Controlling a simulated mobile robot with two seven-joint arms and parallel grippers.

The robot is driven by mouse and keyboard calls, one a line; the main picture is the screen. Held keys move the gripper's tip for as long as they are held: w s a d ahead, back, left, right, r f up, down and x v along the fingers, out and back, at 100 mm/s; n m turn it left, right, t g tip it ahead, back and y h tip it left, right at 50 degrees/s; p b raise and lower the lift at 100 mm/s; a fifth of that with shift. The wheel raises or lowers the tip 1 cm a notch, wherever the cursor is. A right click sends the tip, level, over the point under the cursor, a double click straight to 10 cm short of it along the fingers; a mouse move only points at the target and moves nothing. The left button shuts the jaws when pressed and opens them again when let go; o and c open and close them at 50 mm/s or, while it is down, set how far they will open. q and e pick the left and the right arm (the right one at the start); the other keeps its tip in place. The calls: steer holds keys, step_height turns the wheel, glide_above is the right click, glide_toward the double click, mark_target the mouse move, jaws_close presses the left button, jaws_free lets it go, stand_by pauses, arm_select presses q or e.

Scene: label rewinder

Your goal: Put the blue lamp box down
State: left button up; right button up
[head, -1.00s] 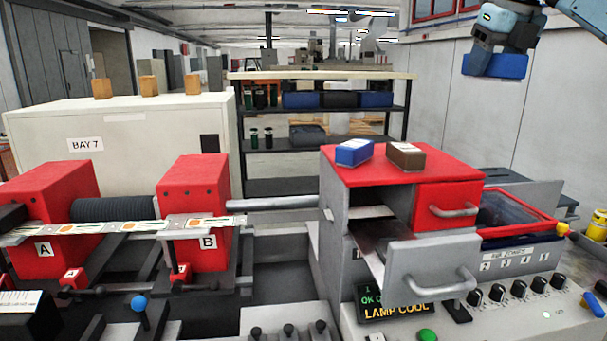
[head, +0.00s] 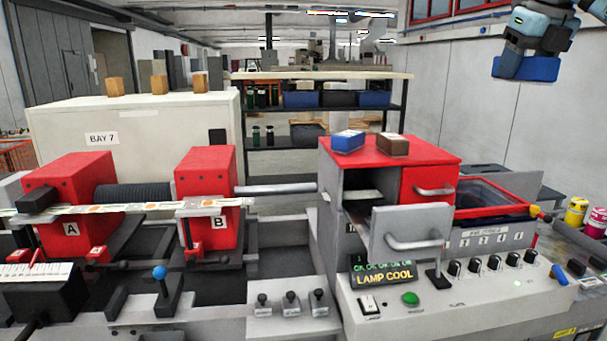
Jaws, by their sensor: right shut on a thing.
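My right gripper (head: 523,58) is high at the upper right of the head view, shut on a blue box (head: 526,69). It holds the box in the air before the pale wall, well above the machine. Another blue box (head: 348,141) with a white label lies on the red top of the lamp housing (head: 390,190). A brown box (head: 393,145) lies beside it on the right. A grey drawer front (head: 411,231) stands pulled out below. The display (head: 384,275) reads "LAMP COOL". My left gripper is not in view.
Red units A (head: 69,210) and B (head: 205,200) carry the label web at left. A blue-floored bin with a red rim (head: 490,198) sits right of the housing. Pink and yellow pots (head: 576,212) stand at far right. Knobs line the front panel (head: 470,290).

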steer(key=s+d+f+m, duration=0.1)
steer(key=s+d+m, duration=0.15)
steer(key=d, duration=0.95)
steer(key=s+a+f+n+g+y, duration=0.1)
steer(key=a+f+n, duration=0.2)
steer(key=f+n, duration=0.5)
steer(key=a+f+n+g+y, duration=0.2)
steer(key=a+f+n, duration=0.25)
steer(key=f, duration=0.75)
steer(key=s+a+f+n+g+y, duration=0.1)
steer(key=a+f+n, duration=0.2)
steer(key=f+n, duration=0.55)
steer(key=s+a+f+n+g+h, duration=0.2)
steer(key=s+a+f+n+g, duration=0.15)
steer(key=s+f+n, duration=0.65)
steer(key=s+a+f+n+g+h, duration=0.2)
steer(key=s+a+f+n, duration=0.3)
steer(key=f, duration=0.8)
steer(key=a+r+n+p, duration=0.2)
steer(key=a+r+p, duration=0.1)
steer(key=a, duration=0.4)
steer(key=shift+w+a+r, duration=0.2)
steer(key=shift+w+r, duration=0.05)
steer(key=shift+r, duration=0.1)
steer(key=shift+a+t, duration=0.2)
steer(key=shift+t, duration=0.05)
